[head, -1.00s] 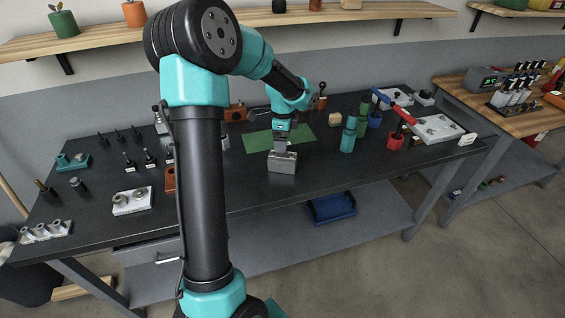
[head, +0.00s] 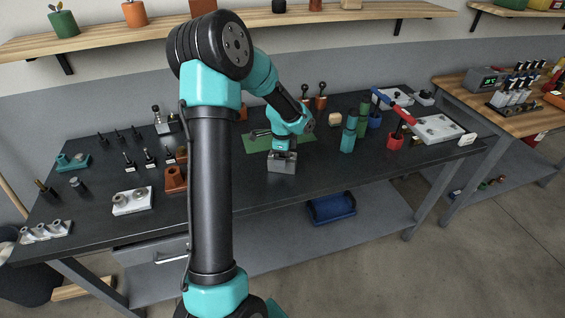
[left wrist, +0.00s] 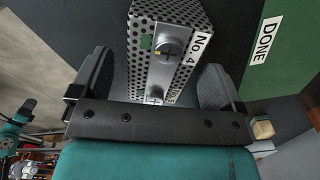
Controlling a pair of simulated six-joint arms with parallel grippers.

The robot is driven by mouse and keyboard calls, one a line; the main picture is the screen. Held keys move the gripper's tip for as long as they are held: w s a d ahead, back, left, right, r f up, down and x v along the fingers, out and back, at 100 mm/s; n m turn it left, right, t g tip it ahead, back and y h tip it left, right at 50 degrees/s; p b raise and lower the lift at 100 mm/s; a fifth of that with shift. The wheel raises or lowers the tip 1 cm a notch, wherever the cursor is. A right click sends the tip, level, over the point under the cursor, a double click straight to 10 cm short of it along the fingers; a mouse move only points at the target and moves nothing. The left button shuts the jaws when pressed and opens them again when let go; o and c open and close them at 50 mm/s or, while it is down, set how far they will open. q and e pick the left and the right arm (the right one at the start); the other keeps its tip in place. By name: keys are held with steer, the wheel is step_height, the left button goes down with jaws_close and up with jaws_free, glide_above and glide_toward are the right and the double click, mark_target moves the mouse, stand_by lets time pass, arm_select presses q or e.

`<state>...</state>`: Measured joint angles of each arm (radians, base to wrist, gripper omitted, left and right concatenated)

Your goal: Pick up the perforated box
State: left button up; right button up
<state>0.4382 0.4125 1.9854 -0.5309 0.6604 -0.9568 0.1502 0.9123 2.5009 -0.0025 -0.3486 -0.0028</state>
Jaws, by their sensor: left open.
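The perforated box (left wrist: 165,40) is silver-grey with dark holes, a "No. 4" label and round knobs on its face. In the head view the box (head: 282,165) sits on the black bench in front of the green mat. My left gripper (head: 284,152) is right above and at the box, pointing down. In the left wrist view the open fingers of my left gripper (left wrist: 155,80) stand on either side of the box. I cannot tell whether they touch it. My right gripper is not in view.
The green mat (left wrist: 290,60), marked "DONE" in the left wrist view, lies just behind the box. Green and teal cylinders (head: 348,138) and a red cup (head: 395,141) stand to the right. An orange-brown block (head: 174,180) stands to the left. The front bench edge is near.

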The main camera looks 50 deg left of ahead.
arm_select(q)
step_height(320, 180, down, 2)
steer(key=shift+f, duration=0.1)
stand_by(0.4)
steer(key=c, duration=1.3)
steer(key=shift+r, duration=1.8)
steer(key=s+d, duration=0.3)
steer(key=d, duration=0.1)
steer(key=s+d+r, duration=0.1)
steer(key=s+d, duration=0.6)
steer(key=d, duration=0.1)
steer(key=shift+s+r, duration=0.25)
steer(key=shift+s, duration=0.05)
